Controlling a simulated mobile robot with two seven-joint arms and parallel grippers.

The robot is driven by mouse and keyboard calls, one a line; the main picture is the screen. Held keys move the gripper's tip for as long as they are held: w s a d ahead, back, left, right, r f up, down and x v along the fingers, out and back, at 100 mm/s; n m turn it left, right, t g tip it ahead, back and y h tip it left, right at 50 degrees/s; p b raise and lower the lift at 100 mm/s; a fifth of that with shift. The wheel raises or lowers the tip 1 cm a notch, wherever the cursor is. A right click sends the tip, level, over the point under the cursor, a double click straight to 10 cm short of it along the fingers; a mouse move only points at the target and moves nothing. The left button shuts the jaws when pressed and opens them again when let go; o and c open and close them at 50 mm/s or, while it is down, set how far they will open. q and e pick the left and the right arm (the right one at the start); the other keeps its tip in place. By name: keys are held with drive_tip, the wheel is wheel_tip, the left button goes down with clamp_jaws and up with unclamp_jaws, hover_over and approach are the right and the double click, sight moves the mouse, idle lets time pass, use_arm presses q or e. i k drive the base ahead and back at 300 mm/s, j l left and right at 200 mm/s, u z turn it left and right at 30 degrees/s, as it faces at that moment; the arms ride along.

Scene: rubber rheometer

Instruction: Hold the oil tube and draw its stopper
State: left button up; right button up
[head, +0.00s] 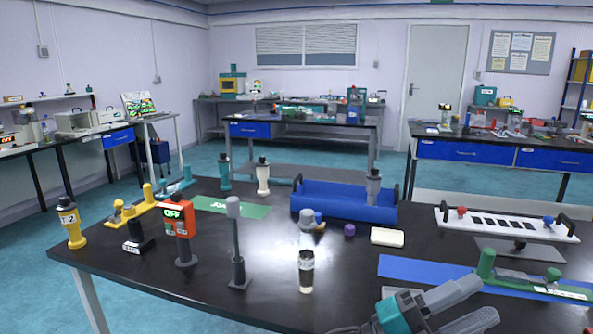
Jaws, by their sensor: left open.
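Several capped, tube-like bottles stand on the black table, and I cannot tell for sure which is the oil tube. A cream one with a dark labelled top (306,272) stands upright near the front middle. A yellow one with a black cap (71,226) is at the far left. A teal one (224,175) and another cream one (263,178), both dark-capped, stand further back. A grey one (373,188) is at the blue tray. My left gripper (478,305) is open at the bottom right, apart from all of these. My right gripper is not in view.
An orange device reading OFF (177,218) and a grey post (235,245) stand left of the middle. The blue tray (330,203), a white slotted rack (505,223) and a green fixture (520,280) occupy the right.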

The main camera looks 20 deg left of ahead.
sight(306, 221)
drive_tip(key=i+j, duration=0.75)
drive_tip(key=j, duration=0.2)
